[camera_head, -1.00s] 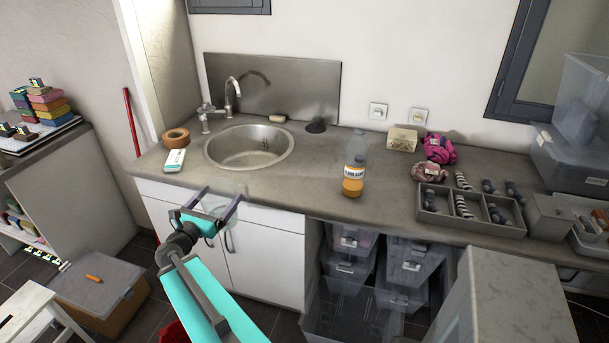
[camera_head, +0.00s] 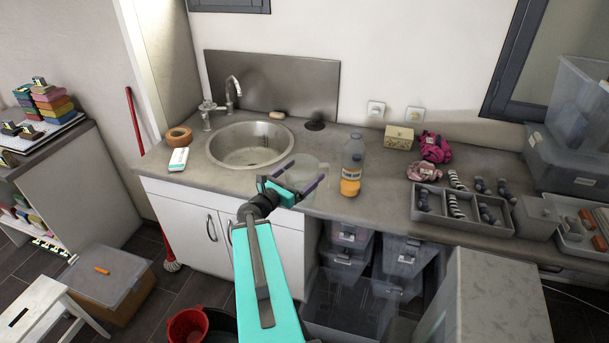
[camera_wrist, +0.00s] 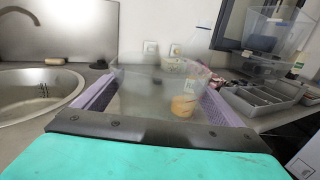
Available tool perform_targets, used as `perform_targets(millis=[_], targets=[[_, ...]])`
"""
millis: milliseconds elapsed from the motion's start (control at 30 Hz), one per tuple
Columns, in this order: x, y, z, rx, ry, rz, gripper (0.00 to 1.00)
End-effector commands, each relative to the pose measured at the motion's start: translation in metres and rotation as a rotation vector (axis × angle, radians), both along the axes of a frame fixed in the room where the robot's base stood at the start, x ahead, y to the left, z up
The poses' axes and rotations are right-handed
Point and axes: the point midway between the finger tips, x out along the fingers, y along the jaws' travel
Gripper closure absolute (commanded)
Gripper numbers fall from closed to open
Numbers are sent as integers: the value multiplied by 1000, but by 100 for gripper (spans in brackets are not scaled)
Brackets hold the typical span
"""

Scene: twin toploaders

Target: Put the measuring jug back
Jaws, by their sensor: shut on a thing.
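The measuring jug (camera_head: 306,166) is clear and see-through, so its outline is faint. My gripper (camera_head: 303,178) is shut on it, with a finger on each side. The jug appears over the front part of the grey counter (camera_head: 385,205), between the sink and the bottle. I cannot tell whether its base touches the counter. In the wrist view the jug (camera_wrist: 145,88) fills the space between the two purple fingers and looks upright.
A bottle with orange liquid (camera_head: 352,165) stands close to the right of the jug. The sink (camera_head: 250,146) is to the left. A box (camera_head: 398,137), pink cloth (camera_head: 433,148) and grey divided tray (camera_head: 462,212) are farther right. Clear bins (camera_head: 345,268) sit under the counter.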

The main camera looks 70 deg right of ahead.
Motion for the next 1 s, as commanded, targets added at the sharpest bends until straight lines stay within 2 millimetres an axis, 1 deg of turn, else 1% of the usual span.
perform_targets(millis=[33, 100, 200, 667, 1000], targets=[[-8, -3, 5, -1, 1, -11, 65], [-16, -6, 6, 0, 0, -20, 65], [-20, -7, 6, 0, 0, -25, 65], [-20, -8, 5, 0, 0, -26, 65], [-18, -14, 1, -1, -1, -31, 65]])
